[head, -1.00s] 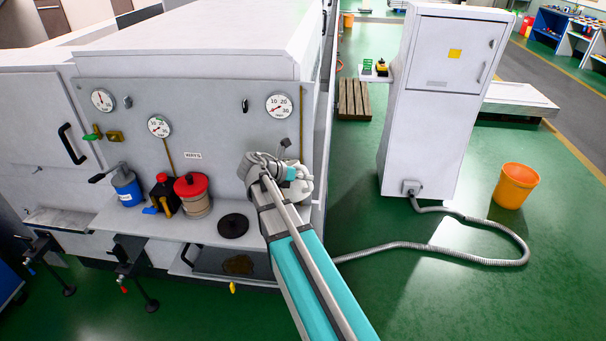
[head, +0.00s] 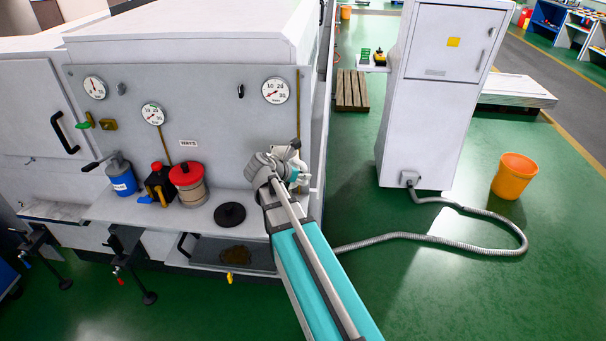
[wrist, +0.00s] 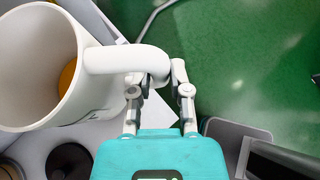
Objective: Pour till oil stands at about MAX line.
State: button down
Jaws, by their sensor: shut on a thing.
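My gripper (wrist: 155,80) is shut on the handle of a white jug (wrist: 108,95). In the wrist view the jug's wide mouth faces the camera, and amber oil (wrist: 68,76) shows inside. In the head view my wrist covers most of the jug, at the right end of the machine's shelf; I cannot tell whether oil is flowing. A round canister with a red lid (head: 186,175) stands on the shelf to the left. A dark round disc (head: 230,215) lies between it and my wrist. I cannot make out a MAX line or an oil level.
A blue can (head: 122,178) and a black container with a red cap (head: 159,182) stand farther left. Gauges (head: 275,91) are on the panel above. A tray with a brown patch (head: 235,256) is below. A white cabinet (head: 432,120) stands to the right across green floor.

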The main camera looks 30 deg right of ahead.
aim_at(302, 166)
jog(key=shift+f, duration=0.15)
jog(key=shift+w+f, duration=0.15)
jog(key=shift+f, duration=0.1)
jog(key=shift+r, duration=0.1)
dwell(0.3)
jog(key=shift+r+p, duration=1.85)
jog(key=shift+r, duration=0.1)
jog(key=shift+f, duration=0.1)
